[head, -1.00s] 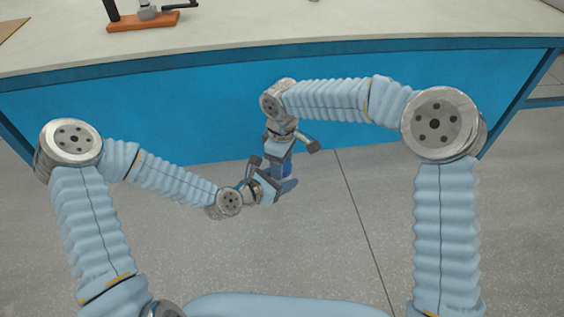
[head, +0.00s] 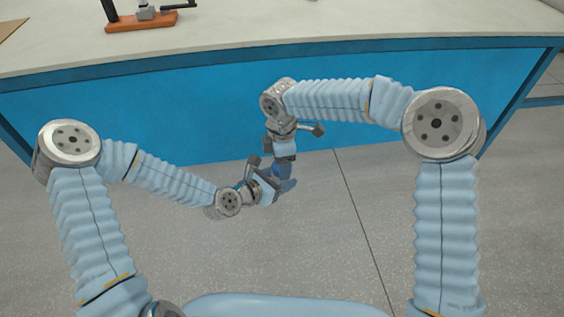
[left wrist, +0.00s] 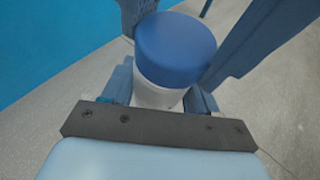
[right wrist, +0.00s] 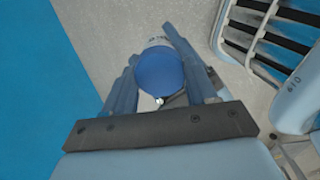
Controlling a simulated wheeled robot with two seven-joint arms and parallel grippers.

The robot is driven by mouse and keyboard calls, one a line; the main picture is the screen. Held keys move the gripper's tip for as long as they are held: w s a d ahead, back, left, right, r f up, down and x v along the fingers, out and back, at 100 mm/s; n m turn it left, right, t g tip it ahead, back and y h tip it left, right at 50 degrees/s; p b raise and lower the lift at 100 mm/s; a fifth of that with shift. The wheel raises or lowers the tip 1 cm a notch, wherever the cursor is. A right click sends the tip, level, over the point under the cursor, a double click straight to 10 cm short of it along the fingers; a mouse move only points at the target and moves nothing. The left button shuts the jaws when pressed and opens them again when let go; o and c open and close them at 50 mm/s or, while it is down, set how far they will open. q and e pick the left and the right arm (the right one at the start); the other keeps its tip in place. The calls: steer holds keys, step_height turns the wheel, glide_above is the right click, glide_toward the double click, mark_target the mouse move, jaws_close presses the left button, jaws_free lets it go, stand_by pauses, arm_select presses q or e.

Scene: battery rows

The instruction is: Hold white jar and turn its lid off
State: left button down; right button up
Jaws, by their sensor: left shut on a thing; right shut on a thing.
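The white jar (left wrist: 158,96) is upright between the fingers of my left gripper (head: 284,184), which is shut on its body. Its round blue lid (left wrist: 176,48) sits on top of the jar, with the white body showing just below it. My right gripper (head: 281,166) is shut on the lid from above. In the head view the grippers hide most of the jar. I cannot tell how far the lid is turned.
A workbench with a pale top (head: 330,22) and blue front panel (head: 120,110) stands beyond my arms. A tool on an orange base (head: 150,20) stands on it at the back left. The jar is held in front of the bench, over open grey floor (head: 340,240).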

steer(key=shift+r, duration=0.15)
steer(key=shift+r, duration=0.95)
